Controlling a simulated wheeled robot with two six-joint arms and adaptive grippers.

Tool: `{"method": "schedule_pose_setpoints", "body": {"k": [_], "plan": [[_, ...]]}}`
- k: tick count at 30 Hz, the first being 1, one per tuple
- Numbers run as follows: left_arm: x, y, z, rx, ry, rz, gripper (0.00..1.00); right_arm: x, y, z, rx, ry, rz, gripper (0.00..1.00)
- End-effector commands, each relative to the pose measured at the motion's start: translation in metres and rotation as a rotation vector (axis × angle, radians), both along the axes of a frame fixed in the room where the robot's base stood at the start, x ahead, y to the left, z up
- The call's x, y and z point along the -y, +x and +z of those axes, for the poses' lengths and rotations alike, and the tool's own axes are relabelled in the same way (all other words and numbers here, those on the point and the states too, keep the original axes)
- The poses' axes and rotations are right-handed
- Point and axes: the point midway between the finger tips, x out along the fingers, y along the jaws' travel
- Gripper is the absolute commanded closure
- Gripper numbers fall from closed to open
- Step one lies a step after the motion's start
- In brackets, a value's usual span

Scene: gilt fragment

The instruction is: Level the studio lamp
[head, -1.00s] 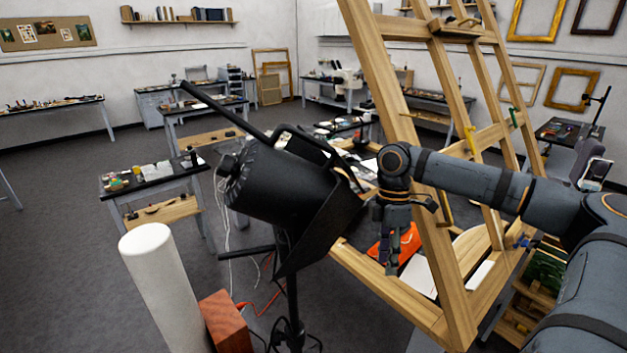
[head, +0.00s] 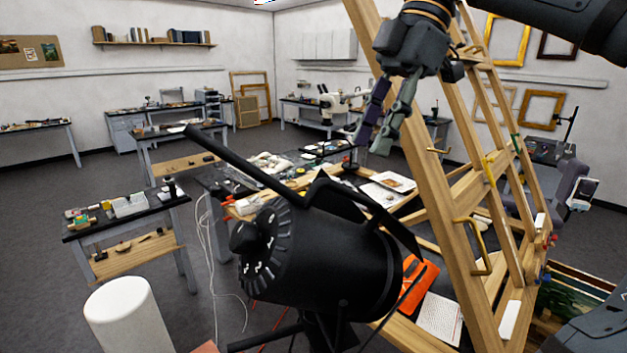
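The black studio lamp (head: 325,262) fills the lower middle of the head view. Its ribbed back with knobs faces left and its front faces right. The drum lies close to level, dipping slightly to the right. Its black flaps (head: 372,207) spread above and at the front. The stand under it is mostly cut off by the frame edge. My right gripper (head: 370,146) hangs above the lamp, fingers down, apart from it in the picture and holding nothing visible. Its fingers lie close together; whether they touch is unclear.
A tall wooden easel (head: 448,190) stands just right of the lamp, behind my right gripper. An orange object (head: 418,284) lies by the easel. A white cylinder (head: 127,318) stands at lower left. Worktables (head: 125,217) stand behind; open floor lies left.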

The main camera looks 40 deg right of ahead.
Motion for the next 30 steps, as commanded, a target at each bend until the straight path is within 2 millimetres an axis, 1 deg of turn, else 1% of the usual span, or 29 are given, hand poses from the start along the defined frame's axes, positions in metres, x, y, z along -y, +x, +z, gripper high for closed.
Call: {"method": "schedule_pose_setpoints", "body": {"k": [1, 3, 5, 8, 9, 12, 15, 17, 19, 22, 24, 25, 28, 30], "plan": [[0.000, 0.007, 0.000, 0.009, 0.000, -0.001, 0.60, 0.000, -0.001, 0.002, 0.004, 0.000, 0.001, 0.64], [0.000, 0.014, 0.001, 0.018, 0.000, 0.000, 0.60, -0.001, -0.001, 0.002, 0.004, 0.001, 0.001, 0.64], [0.000, 0.011, 0.001, 0.015, 0.001, 0.000, 0.60, -0.001, -0.001, 0.001, 0.004, 0.001, 0.001, 0.64], [0.000, -0.008, -0.002, -0.013, 0.000, 0.001, 0.60, -0.004, 0.000, -0.006, 0.002, 0.001, 0.001, 0.64], [0.000, -0.018, -0.003, -0.029, 0.001, 0.001, 0.60, -0.006, 0.001, -0.012, 0.001, 0.003, 0.002, 0.64], [-0.001, -0.041, -0.005, -0.062, 0.001, 0.003, 0.60, -0.014, 0.004, -0.030, -0.001, 0.004, 0.005, 0.64], [-0.001, -0.052, -0.005, -0.076, 0.001, 0.003, 0.60, -0.022, 0.006, -0.050, 0.000, 0.004, 0.006, 0.64], [-0.001, -0.050, -0.004, -0.073, 0.001, 0.002, 0.60, -0.026, 0.008, -0.062, -0.001, 0.004, 0.005, 0.64], [-0.001, -0.039, -0.004, -0.059, 0.001, 0.002, 0.60, -0.031, 0.009, -0.074, 0.000, 0.004, 0.006, 0.64], [0.000, -0.015, -0.001, -0.022, 0.001, 0.001, 0.60, -0.035, 0.012, -0.085, 0.000, 0.004, 0.004, 0.64], [0.000, -0.001, 0.000, -0.001, 0.000, 0.000, 0.60, -0.037, 0.013, -0.091, 0.000, 0.003, 0.001, 0.64], [0.000, 0.002, 0.001, 0.004, 0.000, 0.000, 0.60, -0.038, 0.013, -0.092, 0.002, 0.003, 0.002, 0.64], [0.000, 0.003, 0.000, 0.004, 0.000, 0.000, 0.60, -0.039, 0.013, -0.095, 0.001, 0.002, 0.002, 0.64], [0.000, -0.004, 0.000, -0.007, 0.000, 0.001, 0.60, -0.039, 0.013, -0.095, 0.002, 0.001, 0.001, 0.64]]}}
